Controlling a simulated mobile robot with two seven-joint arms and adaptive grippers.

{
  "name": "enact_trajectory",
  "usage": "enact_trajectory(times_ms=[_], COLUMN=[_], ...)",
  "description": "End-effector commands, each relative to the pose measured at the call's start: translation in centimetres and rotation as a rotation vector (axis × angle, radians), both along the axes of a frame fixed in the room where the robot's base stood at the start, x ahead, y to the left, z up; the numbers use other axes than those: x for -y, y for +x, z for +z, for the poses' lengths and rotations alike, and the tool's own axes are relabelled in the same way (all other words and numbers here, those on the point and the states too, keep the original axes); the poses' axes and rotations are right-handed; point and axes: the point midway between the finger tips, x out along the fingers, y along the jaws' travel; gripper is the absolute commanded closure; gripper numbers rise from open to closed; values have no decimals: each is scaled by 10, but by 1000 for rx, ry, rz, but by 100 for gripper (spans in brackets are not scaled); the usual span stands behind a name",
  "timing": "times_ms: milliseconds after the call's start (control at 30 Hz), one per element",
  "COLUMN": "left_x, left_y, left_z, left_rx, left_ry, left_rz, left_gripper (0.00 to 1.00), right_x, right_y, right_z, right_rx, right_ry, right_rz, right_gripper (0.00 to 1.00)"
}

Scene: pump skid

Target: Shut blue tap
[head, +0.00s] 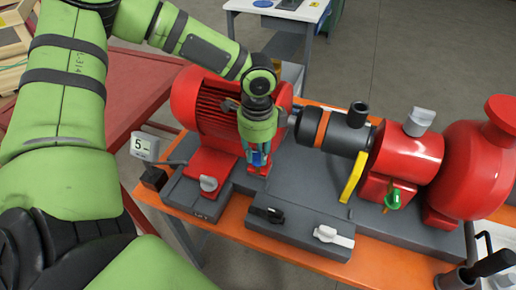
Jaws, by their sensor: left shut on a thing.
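The blue tap (258,159) is partly hidden between the fingers of my left gripper (257,166). It is at the front of the red motor, near the middle of the picture. My left gripper points down from above and is shut on the blue tap. How far the tap is turned is hidden by the fingers. My right gripper is out of view.
The pump skid (305,185) stands on an orange-edged bench. A yellow lever (352,177) and a green tap (392,199) are to the right, by the red pump (480,165).

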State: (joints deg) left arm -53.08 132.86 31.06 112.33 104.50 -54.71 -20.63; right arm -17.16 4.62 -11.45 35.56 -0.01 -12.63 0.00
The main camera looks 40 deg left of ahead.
Motion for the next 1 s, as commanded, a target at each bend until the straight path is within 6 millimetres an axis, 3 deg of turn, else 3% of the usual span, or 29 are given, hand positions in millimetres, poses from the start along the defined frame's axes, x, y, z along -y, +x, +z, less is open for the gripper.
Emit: enact_trajectory(times_ms=[300,867,900,1000], left_x=[0,0,0,0], left_y=[2,3,3,2], left_z=[3,2,2,2], left_rx=[8,9,9,8], left_ry=[-2,-2,-2,-1], left_rz=[-130,-161,-161,-160], left_gripper=[100,100,67,65], right_x=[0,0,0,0], right_y=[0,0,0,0], right_z=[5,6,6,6], right_rx=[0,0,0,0], right_ry=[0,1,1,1], right_rz=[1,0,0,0], right_gripper=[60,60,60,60])
